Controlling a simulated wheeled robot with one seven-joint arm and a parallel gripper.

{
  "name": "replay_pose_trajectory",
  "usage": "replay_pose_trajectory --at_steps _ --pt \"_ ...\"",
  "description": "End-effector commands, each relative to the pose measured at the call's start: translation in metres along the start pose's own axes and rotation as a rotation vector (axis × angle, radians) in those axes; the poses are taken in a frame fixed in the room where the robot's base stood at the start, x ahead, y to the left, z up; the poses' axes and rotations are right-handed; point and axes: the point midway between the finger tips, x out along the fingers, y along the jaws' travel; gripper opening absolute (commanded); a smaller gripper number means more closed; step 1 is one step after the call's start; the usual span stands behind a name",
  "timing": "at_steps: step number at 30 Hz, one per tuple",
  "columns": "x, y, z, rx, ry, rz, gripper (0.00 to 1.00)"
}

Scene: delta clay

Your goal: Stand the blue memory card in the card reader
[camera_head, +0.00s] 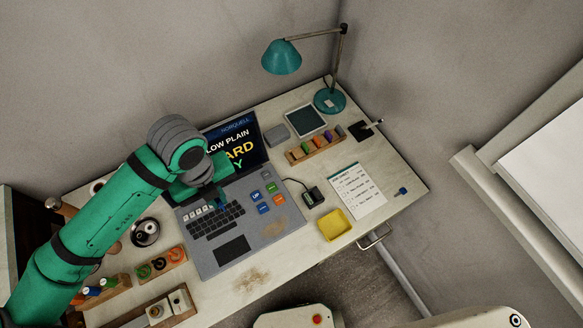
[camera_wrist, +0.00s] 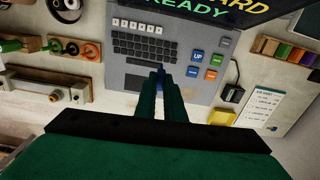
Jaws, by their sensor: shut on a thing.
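My gripper (camera_head: 212,197) hangs over the keyboard of the grey laptop-like console (camera_head: 215,262). In the wrist view, my gripper (camera_wrist: 162,78) is shut on a small blue piece, which I take for the blue memory card (camera_wrist: 161,76); the fingers hide most of it. The card reader appears to be the small black box with a cable (camera_head: 313,197), on the table right of the console. It also shows in the wrist view (camera_wrist: 236,94), right of my gripper and apart from it.
A yellow tray (camera_head: 334,225) and a printed sheet (camera_head: 366,189) lie near the reader. A small blue object (camera_head: 401,190) lies farther right. A wooden rack of coloured pieces (camera_head: 314,149) and a teal lamp (camera_head: 282,58) stand behind. The console's raised screen (camera_head: 238,148) is close to my arm.

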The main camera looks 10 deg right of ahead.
Motion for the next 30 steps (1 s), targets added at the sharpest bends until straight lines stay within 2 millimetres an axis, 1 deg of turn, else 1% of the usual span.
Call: replay_pose_trajectory --at_steps 1,5,6,8,9,11,12,15,18,21,24,27,30 --pt "0.003 -0.017 0.000 0.013 0.002 -0.001 0.00" --pt "0.012 -0.065 -0.003 0.025 0.002 -0.002 0.00" --pt "0.015 -0.080 -0.005 0.027 0.002 -0.003 0.00" --pt "0.019 -0.101 -0.010 0.030 0.003 -0.002 0.00" --pt "0.022 -0.116 -0.013 0.033 0.003 -0.002 0.00" --pt "0.027 -0.137 -0.020 0.037 0.003 -0.002 0.00" --pt "0.029 -0.151 -0.025 0.039 0.003 -0.002 0.00" --pt "0.037 -0.183 -0.038 0.043 0.003 -0.001 0.00" --pt "0.042 -0.208 -0.052 0.046 0.002 -0.002 0.00" --pt "0.047 -0.227 -0.063 0.048 0.001 -0.001 0.00" --pt "0.050 -0.237 -0.071 0.047 0.000 0.000 0.00" --pt "0.051 -0.242 -0.074 0.046 0.000 0.000 0.00" --pt "0.053 -0.243 -0.075 0.044 0.000 0.000 0.00"
